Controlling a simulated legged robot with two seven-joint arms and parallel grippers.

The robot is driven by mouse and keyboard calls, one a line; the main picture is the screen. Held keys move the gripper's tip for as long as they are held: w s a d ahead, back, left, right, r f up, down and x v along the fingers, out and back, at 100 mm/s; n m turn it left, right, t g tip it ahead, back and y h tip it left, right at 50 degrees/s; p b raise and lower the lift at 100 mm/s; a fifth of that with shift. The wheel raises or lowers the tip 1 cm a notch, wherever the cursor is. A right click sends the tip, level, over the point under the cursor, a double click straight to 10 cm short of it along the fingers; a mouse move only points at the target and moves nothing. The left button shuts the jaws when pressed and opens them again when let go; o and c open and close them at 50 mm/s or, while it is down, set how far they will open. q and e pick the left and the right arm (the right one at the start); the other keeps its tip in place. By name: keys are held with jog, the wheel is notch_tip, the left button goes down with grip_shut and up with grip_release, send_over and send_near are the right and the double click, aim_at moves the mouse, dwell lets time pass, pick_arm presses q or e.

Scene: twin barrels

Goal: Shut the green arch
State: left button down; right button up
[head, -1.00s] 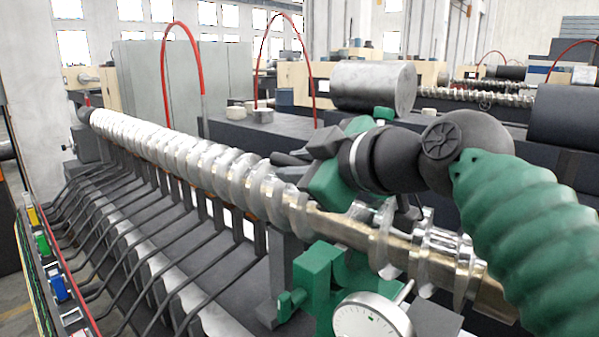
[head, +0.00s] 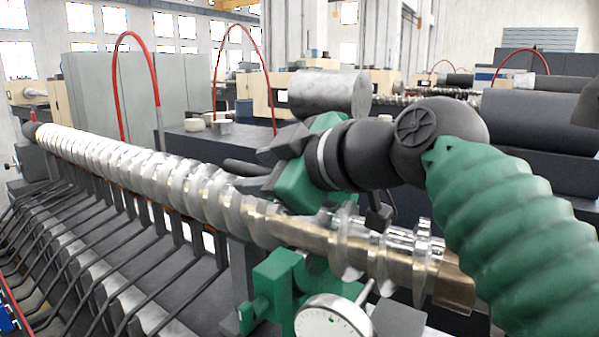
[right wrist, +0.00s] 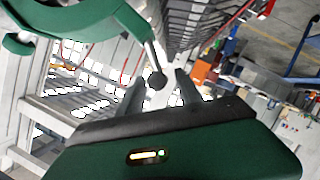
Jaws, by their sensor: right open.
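The green arch (right wrist: 75,28) shows as a curved green band at the upper left of the right wrist view. A thin metal rod with a dark round knob (right wrist: 157,80) reaches down from it. My right gripper (right wrist: 160,88) is open, with the knob between its two dark fingers in the picture; I cannot tell whether they touch it. In the head view my right gripper (head: 258,168) is just above and behind the steel screw (head: 190,180). A green clamp body (head: 272,285) with a white dial gauge (head: 333,320) sits below the screw's near end. My left gripper is out of view.
A row of dark bent bars (head: 110,240) runs under the screw. Behind are a grey cylinder (head: 318,92), a dark cabinet (head: 215,142) and red hoses (head: 155,70). A large dark cylinder (head: 540,122) lies at the right.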

jog(key=b+v, duration=0.2)
jog(key=v, duration=1.2)
jog(key=shift+s+d+b, duration=0.15)
jog(key=shift+d+b, duration=0.1)
jog(key=shift+b, duration=0.05)
